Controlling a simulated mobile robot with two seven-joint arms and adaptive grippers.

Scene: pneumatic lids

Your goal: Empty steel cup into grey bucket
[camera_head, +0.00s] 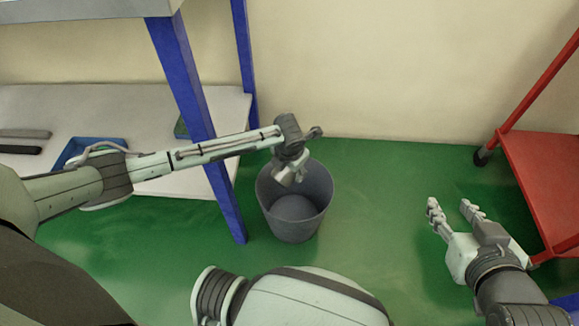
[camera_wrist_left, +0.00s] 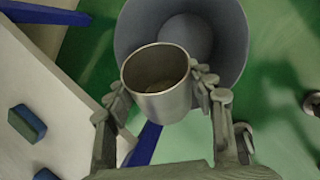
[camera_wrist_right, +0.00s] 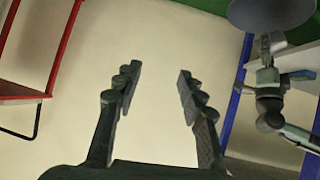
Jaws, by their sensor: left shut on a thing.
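The steel cup (camera_wrist_left: 160,88) is between the fingers of my left gripper (camera_wrist_left: 160,88), which is shut on it. Its open mouth faces the left wrist camera, and something brownish shows dimly inside. The grey bucket (camera_wrist_left: 232,30) lies behind the cup in that view. In the head view my left gripper (camera_head: 290,175) is over the far part of the grey bucket (camera_head: 292,232), which stands on the green floor and looks empty. The cup is mostly hidden there, and I cannot tell its exact tilt. My right gripper (camera_head: 452,208) is open and empty, right of the bucket; it also shows open in the right wrist view (camera_wrist_right: 156,85).
A blue-legged workbench (camera_head: 185,75) with a white lower shelf (camera_head: 110,105) stands left of the bucket. A blue tray (camera_head: 75,150) sits on that shelf. A red cart (camera_head: 545,175) stands at the right. Green floor (camera_head: 385,180) is clear between bucket and cart.

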